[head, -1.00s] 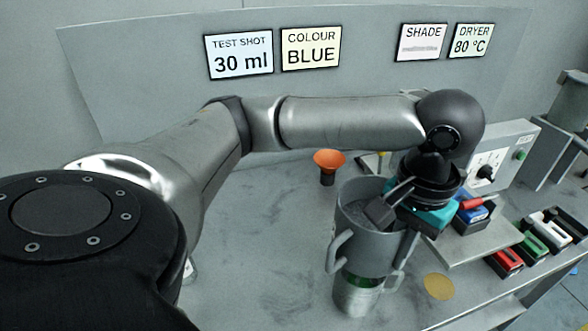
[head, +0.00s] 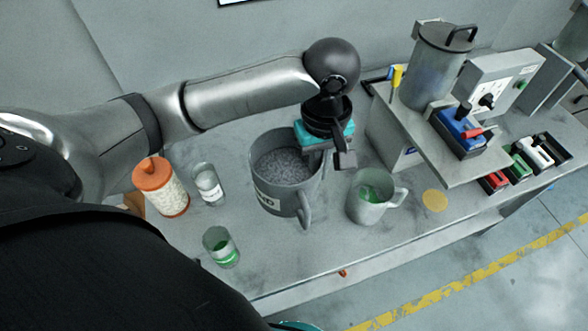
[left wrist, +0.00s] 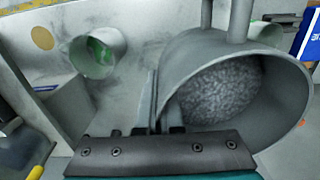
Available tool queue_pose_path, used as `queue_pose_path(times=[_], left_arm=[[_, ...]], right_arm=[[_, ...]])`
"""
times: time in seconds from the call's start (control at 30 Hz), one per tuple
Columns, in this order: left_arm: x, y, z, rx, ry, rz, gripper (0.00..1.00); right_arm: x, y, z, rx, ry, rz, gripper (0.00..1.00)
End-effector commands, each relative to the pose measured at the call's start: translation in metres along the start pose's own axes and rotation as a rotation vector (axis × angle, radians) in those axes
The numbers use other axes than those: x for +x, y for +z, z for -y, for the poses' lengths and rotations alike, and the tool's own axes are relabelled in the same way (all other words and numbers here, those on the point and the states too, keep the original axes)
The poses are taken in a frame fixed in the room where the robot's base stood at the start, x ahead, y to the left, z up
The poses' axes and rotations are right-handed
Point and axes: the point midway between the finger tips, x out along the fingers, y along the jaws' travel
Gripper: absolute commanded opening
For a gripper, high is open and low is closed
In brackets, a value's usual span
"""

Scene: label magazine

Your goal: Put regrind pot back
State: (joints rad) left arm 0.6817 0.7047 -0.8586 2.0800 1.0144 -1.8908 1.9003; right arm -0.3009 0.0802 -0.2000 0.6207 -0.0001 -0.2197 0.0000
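The regrind pot (head: 268,185) is a large grey pot with a side handle, a partly visible label ending in "ND" and grey granules inside. My left gripper (head: 335,155) is at the pot's far right rim, pointing down, shut on its wall. In the left wrist view the pot (left wrist: 290,80) fills the right side, and the fingers (left wrist: 163,115) meet its wall. The pot looks about upright; I cannot tell whether its base touches the bench. My right gripper's fingers are not shown; only a teal edge is at the bottom of the head view.
A grey mug (head: 366,208) with green content stands right of the pot. Left are a clear beaker (head: 207,186), a beaker with green (head: 221,249) and an orange-capped container (head: 160,188). A raised shelf (head: 450,168) with a lidded canister (head: 433,75) stands right. The front bench is mostly clear.

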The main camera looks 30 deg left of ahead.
Motion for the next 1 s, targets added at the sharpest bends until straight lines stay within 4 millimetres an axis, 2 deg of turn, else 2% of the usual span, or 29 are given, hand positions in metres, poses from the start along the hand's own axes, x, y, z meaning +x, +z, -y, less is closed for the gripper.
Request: queue_pose_path(times=[0.5,0.63,0.87,1.0], left_arm=[[0.127,0.0,0.001,0.004,-0.004,0.0,0.0],[0.146,0.0,0.001,0.005,-0.002,-0.001,0.0],[0.16,0.0,0.001,0.005,-0.002,0.0,0.0],[0.181,0.0,0.001,0.005,-0.003,-0.001,0.0]], right_arm=[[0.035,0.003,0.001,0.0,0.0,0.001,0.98],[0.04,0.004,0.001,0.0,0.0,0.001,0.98],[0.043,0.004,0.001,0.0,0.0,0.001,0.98],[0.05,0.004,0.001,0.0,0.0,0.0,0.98]])
